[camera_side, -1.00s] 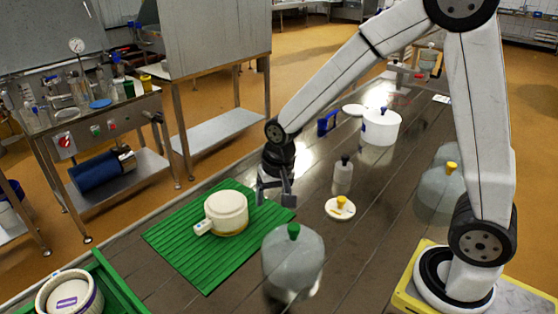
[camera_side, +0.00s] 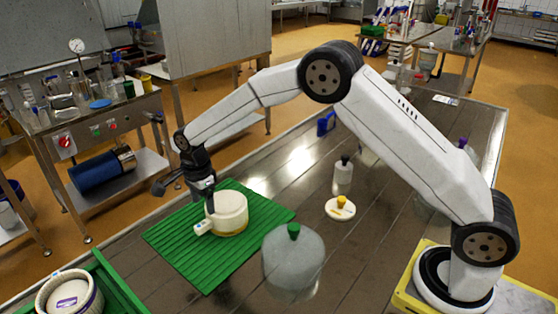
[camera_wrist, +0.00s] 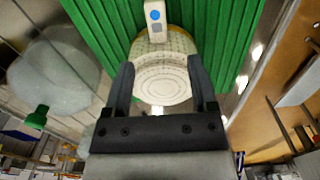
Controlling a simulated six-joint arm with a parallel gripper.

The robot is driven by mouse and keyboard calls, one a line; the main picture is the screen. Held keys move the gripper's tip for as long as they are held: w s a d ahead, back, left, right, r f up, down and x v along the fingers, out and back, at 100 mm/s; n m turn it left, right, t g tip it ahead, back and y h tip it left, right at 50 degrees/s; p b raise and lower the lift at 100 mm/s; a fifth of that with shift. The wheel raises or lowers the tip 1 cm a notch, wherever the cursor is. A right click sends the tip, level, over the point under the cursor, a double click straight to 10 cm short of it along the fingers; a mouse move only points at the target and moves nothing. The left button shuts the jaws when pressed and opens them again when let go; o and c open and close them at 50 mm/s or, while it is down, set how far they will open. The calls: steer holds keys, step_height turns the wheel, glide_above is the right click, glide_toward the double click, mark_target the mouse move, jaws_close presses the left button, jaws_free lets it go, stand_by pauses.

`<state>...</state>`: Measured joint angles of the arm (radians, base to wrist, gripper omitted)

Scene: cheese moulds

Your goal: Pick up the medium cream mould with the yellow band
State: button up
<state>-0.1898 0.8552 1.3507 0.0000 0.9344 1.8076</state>
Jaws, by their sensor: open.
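A cream round mould (camera_side: 232,208) with a yellowish band near its base sits upright on a green ribbed mat (camera_side: 180,250). A small white tag-like piece (camera_side: 203,228) sticks out at its front left; it shows with a blue spot in the wrist view (camera_wrist: 154,14). My gripper (camera_side: 188,195) is open and empty at the mould's left side in the side view. In the wrist view, my gripper (camera_wrist: 161,67) has its fingers apart, with the ringed face of the mould (camera_wrist: 163,84) between them in the picture. I cannot tell whether the fingers touch it.
A clear dome with a green knob (camera_side: 293,262) stands right of the mat. A white dish with a yellow item (camera_side: 340,210) and a bottle (camera_side: 343,178) stand behind. A green crate (camera_side: 112,285) at bottom left holds another cream mould (camera_side: 70,297).

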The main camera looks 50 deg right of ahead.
mark_target(208, 220)
steer(key=shift+f, duration=0.2)
steer(key=shift+f, duration=1.2)
steer(key=shift+f, duration=0.1)
steer(key=shift+s+d+f, duration=0.1)
steer(key=shift+f, duration=2.35)
jaws_close()
